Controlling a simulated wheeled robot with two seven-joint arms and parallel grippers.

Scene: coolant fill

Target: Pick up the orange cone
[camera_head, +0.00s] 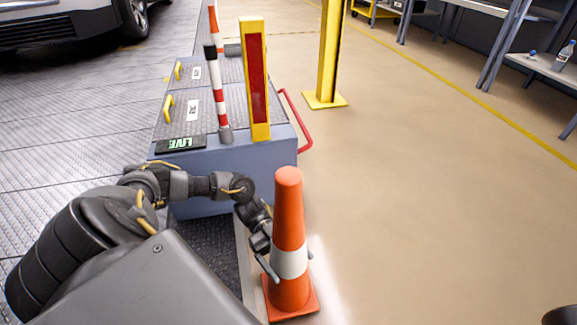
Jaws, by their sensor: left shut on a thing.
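The orange cone (289,215) with a white band and a square orange base is upright in the lower middle of the head view. My left arm reaches in from the left. My left gripper (284,272) is shut on the cone, its fingers at the white band. Whether the base touches the floor or hangs a little above it, I cannot tell.
A grey-blue cabinet (230,163) stands just behind the cone, with a red-and-white post (216,88), a yellow frame with a red panel (256,80) and a red side rail (296,119). A yellow column (330,55) stands beyond. Floor to the right is clear.

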